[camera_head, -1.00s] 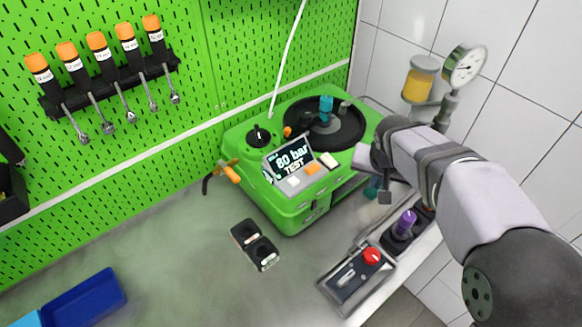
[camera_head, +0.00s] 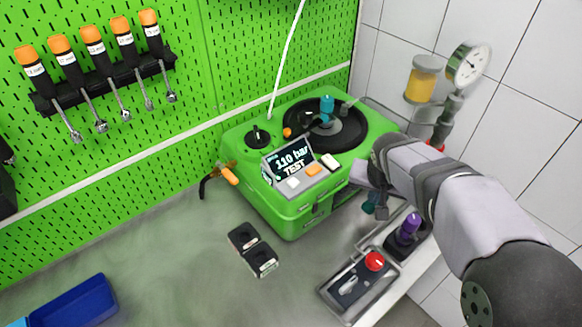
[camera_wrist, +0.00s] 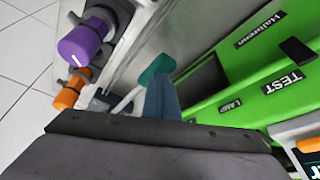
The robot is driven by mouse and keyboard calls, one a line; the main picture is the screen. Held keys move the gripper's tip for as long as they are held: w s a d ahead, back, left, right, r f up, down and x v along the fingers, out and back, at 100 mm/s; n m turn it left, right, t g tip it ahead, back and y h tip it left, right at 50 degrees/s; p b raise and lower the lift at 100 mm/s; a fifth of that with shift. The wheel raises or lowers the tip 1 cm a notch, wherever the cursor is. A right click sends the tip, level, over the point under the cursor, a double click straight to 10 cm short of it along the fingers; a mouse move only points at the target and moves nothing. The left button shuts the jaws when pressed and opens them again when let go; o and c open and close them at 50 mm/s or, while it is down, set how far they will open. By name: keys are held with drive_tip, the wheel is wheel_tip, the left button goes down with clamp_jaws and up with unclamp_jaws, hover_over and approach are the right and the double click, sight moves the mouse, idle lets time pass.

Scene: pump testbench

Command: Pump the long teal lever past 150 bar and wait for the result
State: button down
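The green pump testbench (camera_head: 300,217) stands on the bench with its display (camera_head: 288,161) reading "110 bar" over "TEST". The teal lever end (camera_wrist: 157,68) shows in the wrist view, with a pale shaft running down-left from it. My gripper (camera_head: 376,207) is low at the testbench's right front side. Its blue-grey fingers (camera_wrist: 163,98) are right at the teal end and overlap it in view. I cannot tell whether they grip it or only press on it. My arm and gripper hide most of the lever in the head view.
A panel with a red button (camera_head: 374,261) and a purple knob (camera_head: 408,228) lie in front, right of the testbench. A pressure gauge (camera_head: 468,64) is on the right wall. A black two-part device (camera_head: 252,250) lies on the bench, with free room to its left.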

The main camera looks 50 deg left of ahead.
wheel_tip(320, 180, up, 8)
drive_tip(key=w+p, duration=0.1)
drive_tip(key=p, duration=0.5)
drive_tip(key=shift+f, duration=0.3)
idle(0.6)
drive_tip(key=shift+s+f+b, duration=0.15)
drive_tip(key=shift+f+b, duration=0.85)
drive_tip(key=shift+f, duration=0.3)
drive_tip(key=shift+s+f+b, duration=0.2)
drive_tip(key=shift+f+b, duration=0.85)
drive_tip(key=shift+f, duration=0.25)
drive_tip(key=shift+s+f+b, duration=0.15)
drive_tip(key=shift+f+b, duration=0.85)
drive_tip(key=shift+f, duration=0.3)
wheel_tip(320, 180, up, 8)
drive_tip(key=w+p, duration=0.1)
drive_tip(key=p, duration=0.5)
drive_tip(key=shift+r+p, duration=0.15)
drive_tip(key=shift+p, duration=0.25)
